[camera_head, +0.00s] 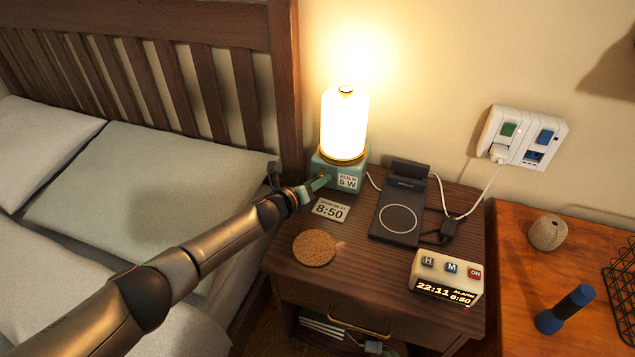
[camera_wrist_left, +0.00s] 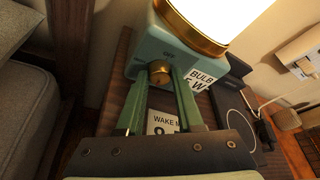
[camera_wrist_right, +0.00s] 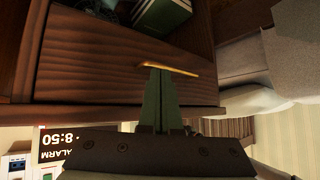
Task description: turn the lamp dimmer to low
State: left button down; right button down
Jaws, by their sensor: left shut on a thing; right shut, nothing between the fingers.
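The lamp (camera_head: 345,125) stands lit on the nightstand against the wall, with a glowing white shade and a teal base (camera_wrist_left: 160,40). My left gripper (camera_head: 320,182) is shut on the knob, one green finger on each side in the left wrist view (camera_wrist_left: 160,78). The knob is hidden in the head view. My right gripper (camera_wrist_right: 158,72) is shut and empty by the drawer's brass handle (camera_wrist_right: 175,66); whether it touches cannot be told.
On the nightstand (camera_head: 360,265) are a wake-time card (camera_head: 330,210), a cork coaster (camera_head: 314,248), a black charging stand (camera_head: 400,212) and an alarm clock (camera_head: 447,276). A cable runs to the wall socket (camera_head: 522,137). The bed (camera_head: 140,180) is on the left.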

jog(key=shift+s+d+f, duration=0.15)
jog(key=shift+s+d, duration=0.1)
jog(key=shift+s, duration=0.05)
pick_arm(q)
jog(key=c, duration=0.5)
grip_release()
jog(key=shift+c, duration=0.2)
pick_arm(e)
jog(key=shift+w, duration=0.2)
jog(key=shift+w+r, duration=0.1)
jog(key=shift+r, duration=0.1)
